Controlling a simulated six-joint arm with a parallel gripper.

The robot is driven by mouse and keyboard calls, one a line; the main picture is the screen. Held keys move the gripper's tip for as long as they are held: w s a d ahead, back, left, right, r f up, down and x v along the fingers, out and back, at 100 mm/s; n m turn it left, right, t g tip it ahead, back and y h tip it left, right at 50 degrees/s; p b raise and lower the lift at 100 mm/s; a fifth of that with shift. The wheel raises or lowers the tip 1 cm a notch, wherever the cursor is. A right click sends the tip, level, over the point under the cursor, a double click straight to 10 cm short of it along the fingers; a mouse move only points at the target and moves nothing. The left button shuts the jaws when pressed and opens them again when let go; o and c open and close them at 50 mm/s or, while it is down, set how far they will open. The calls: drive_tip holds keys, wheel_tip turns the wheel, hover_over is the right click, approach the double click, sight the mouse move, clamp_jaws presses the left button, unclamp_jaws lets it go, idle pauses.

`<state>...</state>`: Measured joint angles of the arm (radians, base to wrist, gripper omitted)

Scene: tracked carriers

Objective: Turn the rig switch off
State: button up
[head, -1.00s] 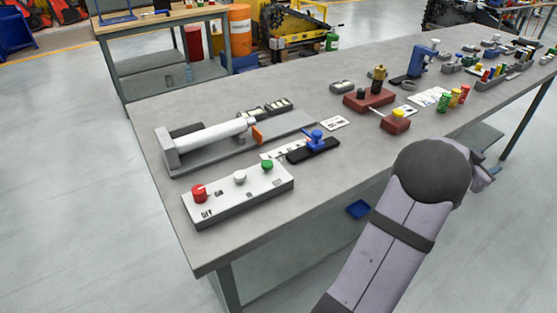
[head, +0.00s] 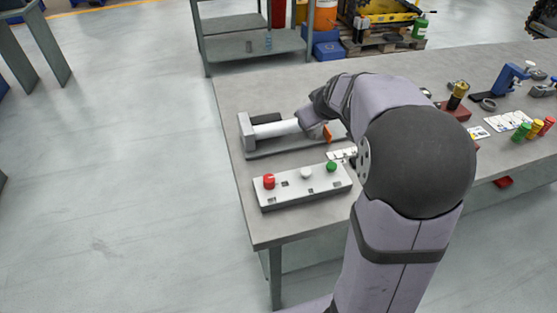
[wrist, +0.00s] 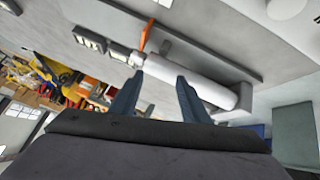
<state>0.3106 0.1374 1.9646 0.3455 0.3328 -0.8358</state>
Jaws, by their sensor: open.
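A pale control box (head: 290,198) sits near the bench's front left edge in the head view. It carries a red knob (head: 269,181), a white knob (head: 306,173) and a green knob (head: 331,167). Small labels on it are unreadable, and no part is clearly marked as the rig switch. Behind the box is a rig with a white cylinder (head: 275,130) and an orange lever (head: 327,134). The cylinder (wrist: 205,84) and lever (wrist: 146,34) also show in the wrist view. My gripper (wrist: 160,76) is open and empty, its fingertips pointing at the cylinder; contact is unclear.
My arm hides part of the bench right of the box. Further right are a dark yellow-topped part (head: 457,93), a blue clamp (head: 508,78) and coloured cylinders (head: 535,130). A shelved table (head: 255,45) stands behind. The bench's front left corner is clear.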

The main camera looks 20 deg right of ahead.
drive_tip(key=s+a+n+g+y+p, duration=0.25)
drive_tip(key=s+a+n, duration=0.25)
drive_tip(key=a, duration=0.8)
wheel_tip(320, 180, up, 3)
drive_tip(key=n+g+p, duration=0.3)
drive_tip(key=g+p, duration=0.2)
hover_over(269, 178)
drive_tip(key=shift+w+a+h, duration=0.1)
drive_tip(key=shift+w+h, duration=0.35)
drive_tip(key=shift+s+r+g, duration=0.25)
drive_tip(key=shift+s+g, duration=0.2)
drive_tip(key=shift+f+p, duration=0.7)
drive_tip(key=shift+f, duration=3.05)
drive_tip(key=c, duration=1.1)
